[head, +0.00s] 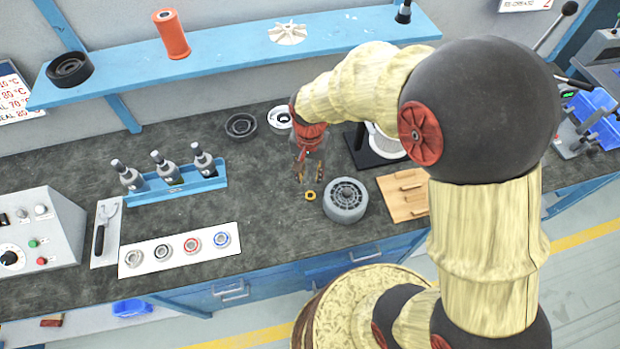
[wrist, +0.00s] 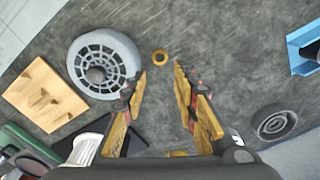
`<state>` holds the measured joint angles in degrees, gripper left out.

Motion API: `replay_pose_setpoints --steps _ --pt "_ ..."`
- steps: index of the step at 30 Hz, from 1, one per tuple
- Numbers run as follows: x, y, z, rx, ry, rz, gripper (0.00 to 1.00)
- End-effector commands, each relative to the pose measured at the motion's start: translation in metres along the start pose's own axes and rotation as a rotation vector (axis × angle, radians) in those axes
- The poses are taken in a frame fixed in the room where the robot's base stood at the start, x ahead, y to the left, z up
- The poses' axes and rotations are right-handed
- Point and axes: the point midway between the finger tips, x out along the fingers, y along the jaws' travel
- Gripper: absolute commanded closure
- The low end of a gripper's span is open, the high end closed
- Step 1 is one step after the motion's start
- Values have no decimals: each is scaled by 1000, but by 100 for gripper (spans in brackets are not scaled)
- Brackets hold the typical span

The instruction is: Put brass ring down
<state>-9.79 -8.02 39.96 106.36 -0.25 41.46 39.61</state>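The small brass ring (head: 310,196) lies flat on the dark bench top, just left of a grey finned round housing (head: 345,201). The ring looks apart from both fingers.
A wooden block (head: 403,196) is right of the housing. A blue rack (head: 178,188) of bottles and a white strip (head: 179,246) with several rings are on the left. Bench between rack and ring is clear.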

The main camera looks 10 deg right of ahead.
Motion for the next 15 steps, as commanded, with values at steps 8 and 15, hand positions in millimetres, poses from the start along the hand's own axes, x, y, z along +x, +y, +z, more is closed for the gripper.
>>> replay_pose_setpoints --steps 8,15 --pt "-59 14 0 -64 59 -43 71" --pt "-162 60 24 -235 212 -113 71"
